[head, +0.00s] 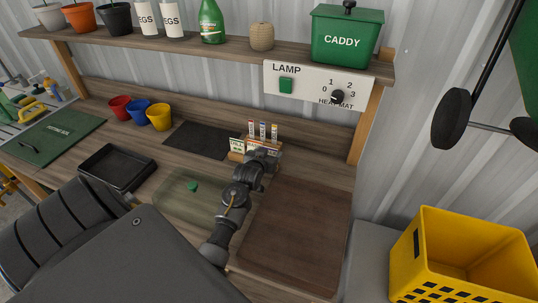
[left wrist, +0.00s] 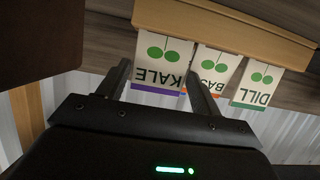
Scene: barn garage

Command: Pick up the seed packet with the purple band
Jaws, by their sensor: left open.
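The seed packet with the purple band (left wrist: 158,68) reads KALE and shows upside down in the left wrist view. It stands in a wooden rack (left wrist: 225,22), which is on the bench at the back in the head view (head: 248,156). My left gripper (left wrist: 160,85) is open, with its fingertips on either side of the KALE packet's banded end. I cannot tell whether the fingers touch it. The BASIL packet (left wrist: 212,65) is beside it, partly hidden by a finger. The DILL packet (left wrist: 255,84) has a green band. My right gripper is not in view.
A black mat (head: 200,140) lies left of the rack, and a brown board (head: 295,235) lies to the right. Cups, including a yellow one (head: 159,117), and a black tray (head: 117,167) stand further left. A shelf (head: 190,45) overhangs the back. A yellow crate (head: 460,255) stands right.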

